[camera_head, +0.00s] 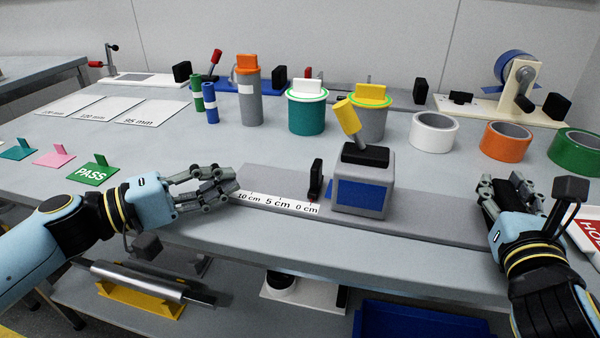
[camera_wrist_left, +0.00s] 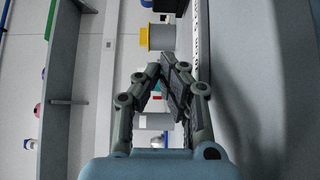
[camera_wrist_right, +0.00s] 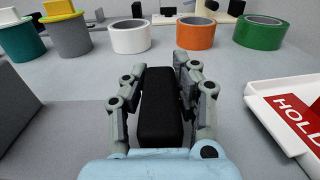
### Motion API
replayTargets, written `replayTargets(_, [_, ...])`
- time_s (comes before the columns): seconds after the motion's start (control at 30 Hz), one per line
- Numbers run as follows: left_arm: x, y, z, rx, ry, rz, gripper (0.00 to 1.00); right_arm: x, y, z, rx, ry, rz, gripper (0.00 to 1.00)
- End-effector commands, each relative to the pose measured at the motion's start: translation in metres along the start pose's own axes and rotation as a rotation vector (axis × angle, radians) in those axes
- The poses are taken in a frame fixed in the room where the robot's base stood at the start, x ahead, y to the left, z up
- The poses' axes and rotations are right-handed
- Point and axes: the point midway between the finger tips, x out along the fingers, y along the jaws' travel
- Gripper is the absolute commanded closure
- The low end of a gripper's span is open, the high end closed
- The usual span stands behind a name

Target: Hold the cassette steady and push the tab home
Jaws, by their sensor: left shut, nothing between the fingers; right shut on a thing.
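My left gripper (camera_head: 222,183) is shut and empty above the bench, beside the left end of a white scale strip (camera_head: 277,204); its fingertips (camera_wrist_left: 165,78) also show in the left wrist view. My right gripper (camera_head: 507,188) is shut on a black block (camera_wrist_right: 159,108) at the right of the bench; the block is long and rounded. A grey box (camera_head: 362,166) with a blue face, black top and yellow lever (camera_head: 347,117) stands between the grippers, apart from both. A small black upright piece (camera_head: 315,180) stands left of it. I cannot tell which part is the cassette or its tab.
Tape rolls in white (camera_head: 433,132), orange (camera_head: 505,141) and green (camera_head: 577,150) stand behind my right gripper. Canisters (camera_head: 307,114) stand behind the box. A PASS sign (camera_head: 93,174) is at left, a HOLD tray (camera_wrist_right: 262,92) at right. Below is a lower shelf.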

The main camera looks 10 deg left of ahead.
Motion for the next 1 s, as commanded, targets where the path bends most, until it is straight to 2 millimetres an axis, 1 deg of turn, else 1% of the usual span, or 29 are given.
replayTargets(0.03, [-0.0064,-0.0012,0.0002,-0.001,-0.001,-0.003,1.00,-0.0009,-0.0002,-0.0034,0.000,0.007,-0.001,1.00])
replayTargets(0.13, [-0.0129,-0.0005,0.0000,0.000,0.000,-0.001,1.00,-0.0009,-0.0002,-0.0033,0.000,0.007,-0.001,1.00])
replayTargets(0.4, [-0.0149,-0.0002,0.0000,-0.001,0.001,0.000,1.00,-0.0008,-0.0004,-0.0031,-0.001,0.006,-0.002,1.00])
replayTargets(0.43, [-0.0149,-0.0002,0.0000,-0.001,0.001,0.000,1.00,-0.0007,-0.0004,-0.0030,-0.001,0.006,-0.002,0.72])
replayTargets(0.63, [-0.0147,-0.0002,-0.0001,0.000,0.001,0.000,1.00,-0.0004,-0.0004,-0.0016,-0.001,0.003,-0.001,0.46])
replayTargets(0.87, [-0.0147,-0.0002,-0.0001,0.000,0.001,0.000,1.00,-0.0002,-0.0003,-0.0005,-0.001,0.001,-0.001,0.46])
replayTargets(1.0, [-0.0146,-0.0001,-0.0001,0.000,0.001,0.000,1.00,-0.0069,-0.0002,-0.0014,0.000,0.003,-0.001,0.46])
